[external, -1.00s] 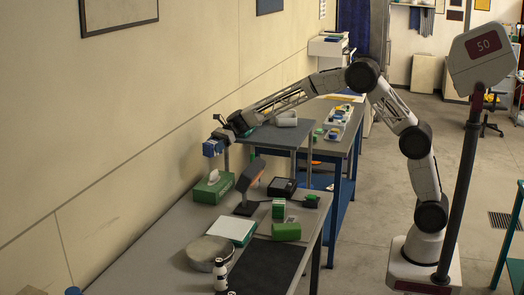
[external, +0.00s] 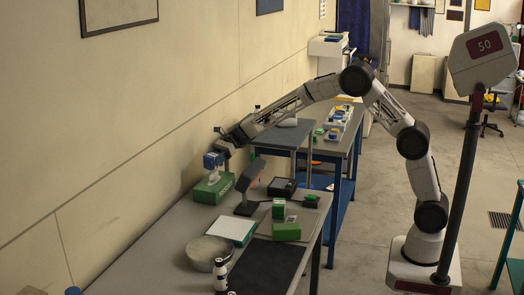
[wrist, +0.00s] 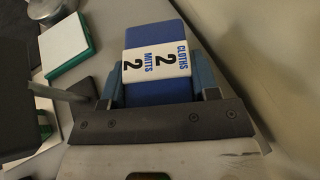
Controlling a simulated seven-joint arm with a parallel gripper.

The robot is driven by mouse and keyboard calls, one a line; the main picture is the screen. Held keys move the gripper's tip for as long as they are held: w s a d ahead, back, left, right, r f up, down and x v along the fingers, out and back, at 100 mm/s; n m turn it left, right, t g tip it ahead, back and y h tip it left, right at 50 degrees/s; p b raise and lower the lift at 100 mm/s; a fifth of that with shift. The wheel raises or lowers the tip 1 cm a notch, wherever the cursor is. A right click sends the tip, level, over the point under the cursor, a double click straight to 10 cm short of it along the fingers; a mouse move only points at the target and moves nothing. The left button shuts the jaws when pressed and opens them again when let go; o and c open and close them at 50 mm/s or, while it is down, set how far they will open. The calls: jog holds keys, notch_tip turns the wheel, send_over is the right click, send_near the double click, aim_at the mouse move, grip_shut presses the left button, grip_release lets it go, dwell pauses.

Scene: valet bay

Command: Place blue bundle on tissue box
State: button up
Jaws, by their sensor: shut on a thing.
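The blue bundle (wrist: 158,93) has a white band marked "CLOTHS 2 MITTS 2" and sits between my fingers in the wrist view. My gripper (external: 218,152) is shut on it. In the external view the bundle (external: 212,160) is just above the green tissue box (external: 212,193), close to the white tissue that sticks up from its top. I cannot tell whether the bundle touches the tissue. The tissue box stands on the grey bench near the wall. In the wrist view the box is hidden behind the bundle and gripper.
A scanner-like device on a stand (external: 248,188) is close right of the tissue box. A white-topped green box (external: 232,230), a round grey bowl (external: 207,252) and a black-and-white bottle (external: 220,274) stand nearer the front. The wall runs close along the left.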

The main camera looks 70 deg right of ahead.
jog(key=shift+f, duration=0.75)
jog(key=shift+f, duration=2.5)
jog(key=shift+f, duration=0.15)
jog(key=o, duration=1)
